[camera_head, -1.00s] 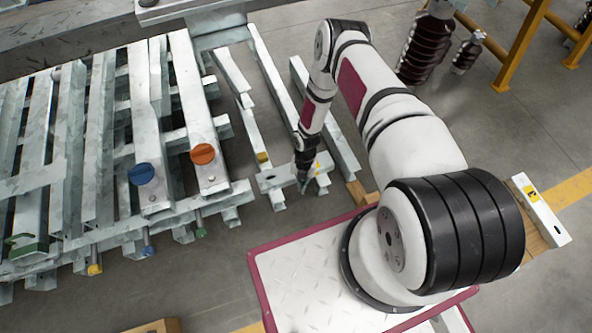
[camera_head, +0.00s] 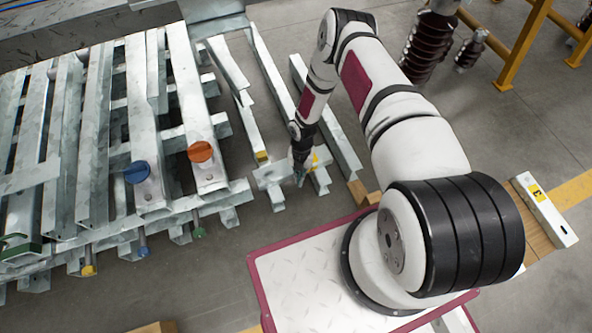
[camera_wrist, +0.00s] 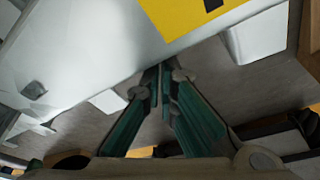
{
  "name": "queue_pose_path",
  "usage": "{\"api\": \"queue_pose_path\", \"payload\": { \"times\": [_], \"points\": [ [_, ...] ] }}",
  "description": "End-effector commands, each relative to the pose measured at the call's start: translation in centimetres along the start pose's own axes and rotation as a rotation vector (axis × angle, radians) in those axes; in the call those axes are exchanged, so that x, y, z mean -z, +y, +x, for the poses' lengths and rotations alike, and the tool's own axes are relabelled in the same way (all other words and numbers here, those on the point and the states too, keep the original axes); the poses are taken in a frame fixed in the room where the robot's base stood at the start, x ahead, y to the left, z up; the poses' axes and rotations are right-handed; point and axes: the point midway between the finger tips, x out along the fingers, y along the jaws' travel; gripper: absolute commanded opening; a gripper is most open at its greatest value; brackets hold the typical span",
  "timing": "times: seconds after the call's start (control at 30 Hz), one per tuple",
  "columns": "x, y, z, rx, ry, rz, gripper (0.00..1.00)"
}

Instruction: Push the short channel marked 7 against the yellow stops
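The short channel (camera_head: 270,175), a grey galvanized piece, lies crosswise over the near ends of the long rails. A yellow label at its right end is partly hidden by my arm. In the wrist view the channel (camera_wrist: 90,50) fills the upper left; its yellow label carries a black mark, cut off, so I cannot read the number. A yellow stop (camera_head: 262,157) sits on a rail just behind the channel's left part. Any other stop is hidden. My gripper (camera_head: 300,182) is at the channel's near side, right of its middle. In the wrist view its fingers (camera_wrist: 162,75) are together, with nothing seen between them.
A pallet of galvanized beams (camera_head: 90,140) with blue and orange caps stands to the left. Another short channel marked 3 (camera_head: 545,208) rests on timber at the right. Dark ribbed insulators (camera_head: 427,48) stand at the back. Floor is bare between the pallet and my base.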

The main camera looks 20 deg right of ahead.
Motion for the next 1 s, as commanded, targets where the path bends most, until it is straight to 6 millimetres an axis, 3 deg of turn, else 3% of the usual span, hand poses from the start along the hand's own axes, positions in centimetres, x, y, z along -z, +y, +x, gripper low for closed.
{"api": "queue_pose_path", "payload": {
  "times": [1.0],
  "points": [
    [-1.8,1.0,-0.4,-0.003,-0.005,0.001,0.00]
  ]
}}
